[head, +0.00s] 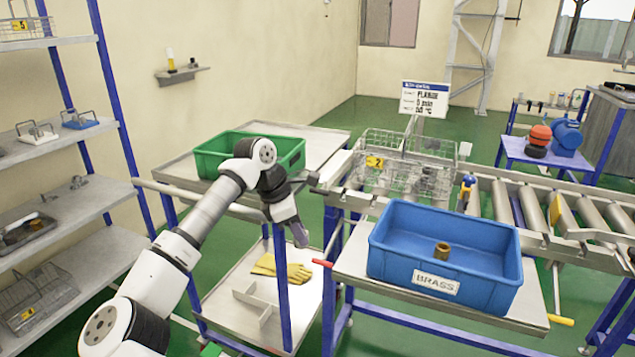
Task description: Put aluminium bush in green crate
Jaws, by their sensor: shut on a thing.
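The green crate (213,163) stands on the upper shelf of a trolley, left of centre, and my arm crosses in front of its right part. My gripper (300,236) points down to the right of the crate and lower in the picture, outside it, near the trolley's right end. It is shut on what I take to be the aluminium bush; the held piece is small, grey and barely distinguishable from the fingers. The crate's floor is mostly hidden by its front wall and my arm.
A blue crate (390,262) labelled BRASS holds a brass-coloured bush (442,251) on the right-hand table (350,264). Yellow gloves (280,268) lie on the trolley's lower shelf (232,318).

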